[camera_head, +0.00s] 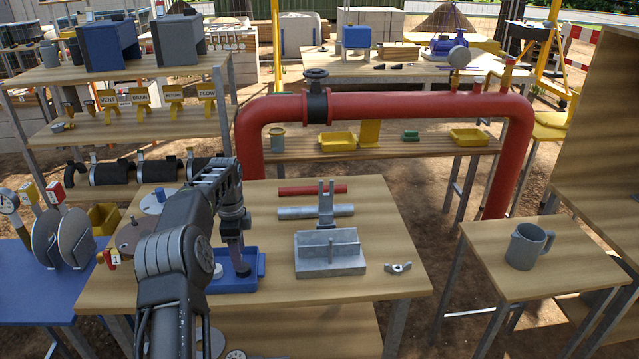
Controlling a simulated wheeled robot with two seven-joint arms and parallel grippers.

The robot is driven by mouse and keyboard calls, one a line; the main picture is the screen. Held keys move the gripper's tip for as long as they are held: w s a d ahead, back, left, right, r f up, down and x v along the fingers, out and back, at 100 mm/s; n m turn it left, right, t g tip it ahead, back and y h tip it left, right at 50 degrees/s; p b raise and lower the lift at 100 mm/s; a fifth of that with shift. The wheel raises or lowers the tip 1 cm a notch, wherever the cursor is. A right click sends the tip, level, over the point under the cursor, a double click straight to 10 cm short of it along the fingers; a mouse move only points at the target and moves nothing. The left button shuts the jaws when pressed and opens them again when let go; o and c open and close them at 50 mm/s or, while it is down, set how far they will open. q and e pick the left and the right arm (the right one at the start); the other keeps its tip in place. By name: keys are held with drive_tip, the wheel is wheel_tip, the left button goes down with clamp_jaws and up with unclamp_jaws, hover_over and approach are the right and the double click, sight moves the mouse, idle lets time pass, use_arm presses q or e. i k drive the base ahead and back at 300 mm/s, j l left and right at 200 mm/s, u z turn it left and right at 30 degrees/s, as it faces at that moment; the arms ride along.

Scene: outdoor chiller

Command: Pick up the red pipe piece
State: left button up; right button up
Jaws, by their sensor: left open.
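The red pipe piece (312,190) is a short thin red bar lying across the back of the middle wooden table (385,265). A grey pipe (295,212) lies just in front of it, with an upright grey fork-shaped part (326,205) at its middle. My left arm comes in from the bottom left. My left gripper (240,268) points down over a blue tray (252,284), left of and nearer than the red piece, and clear of it. It is open; its fingertips are small and partly dark. My right gripper is not in view.
A grey divided metal box (330,265) and a small metal wing-shaped part (398,268) sit on the table. A big red pipe (420,105) arches behind it. A grey mug (524,248) stands on the right table.

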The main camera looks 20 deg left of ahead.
sight(305, 190)
drive_tip(key=i, duration=1.55)
